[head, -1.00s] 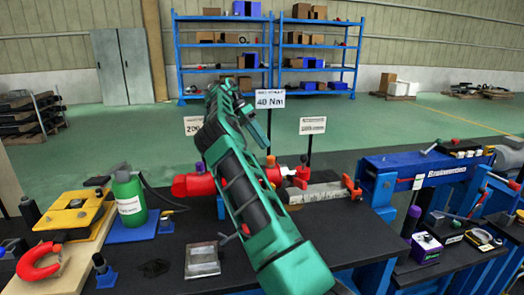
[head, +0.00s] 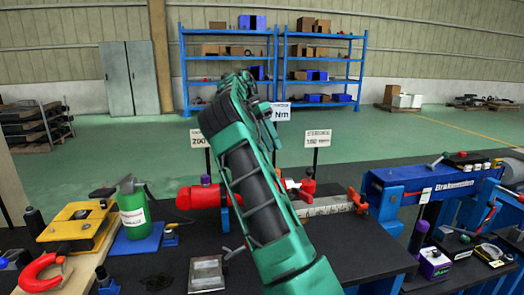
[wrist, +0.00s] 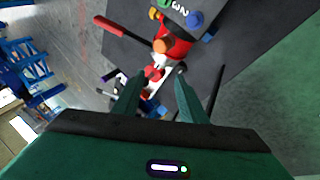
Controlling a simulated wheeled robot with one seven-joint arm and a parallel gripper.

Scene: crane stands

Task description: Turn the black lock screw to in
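My gripper (wrist: 158,88) is open in the wrist view, with two green fingers apart and nothing clearly held between them. Beyond the fingertips are a red fixture (wrist: 178,48) with an orange round end, and a long red handle (wrist: 114,26) to its left. In the head view, a red cylinder (head: 200,197) lies across the dark bench, partly hidden behind my green arm. Red clamp parts and a pale scaled bar (head: 322,208) continue to its right. I cannot pick out the black lock screw for certain in either view.
Signs on posts (head: 317,139) stand behind the fixture. A green bottle (head: 132,208), a yellow block (head: 78,221) and a red horseshoe shape (head: 40,270) stand at left. A small metal tray (head: 207,273) lies in front. A blue beam stand (head: 425,180) is at right.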

